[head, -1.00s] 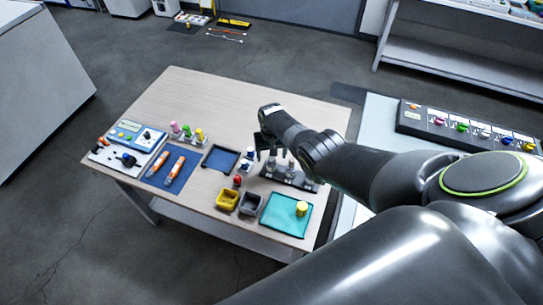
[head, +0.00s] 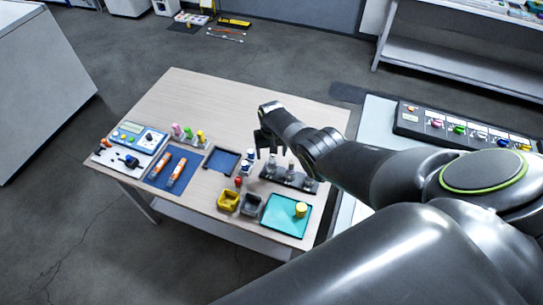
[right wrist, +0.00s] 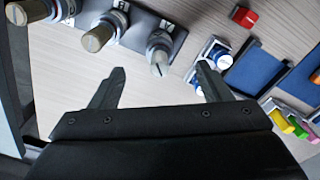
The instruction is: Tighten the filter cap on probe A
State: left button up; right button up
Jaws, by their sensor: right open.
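A dark rack (head: 287,179) near the table's right side holds several upright probes. The right wrist view shows this rack (right wrist: 150,22) from above, with three probes in it. Two have tan ribbed caps, one in the middle (right wrist: 97,39) and one at the corner (right wrist: 18,13). The third (right wrist: 160,46) has a pale collar and a narrow grey tip. No letter is readable, so I cannot tell which is probe A. My right gripper (right wrist: 161,72) is open and empty, its fingers on either side of the third probe's tip in that view; contact is not visible. My left gripper is out of view.
Beside the rack are a teal tray (head: 280,221) with a yellow cylinder (head: 301,209), yellow (head: 229,202) and grey (head: 251,205) bins, and a red-topped item (head: 238,183). A blue tray (head: 222,161) and orange tools (head: 176,172) lie left. The table's back is clear.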

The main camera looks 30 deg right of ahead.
aim_at(272, 156)
jog(key=shift+r, duration=2.35)
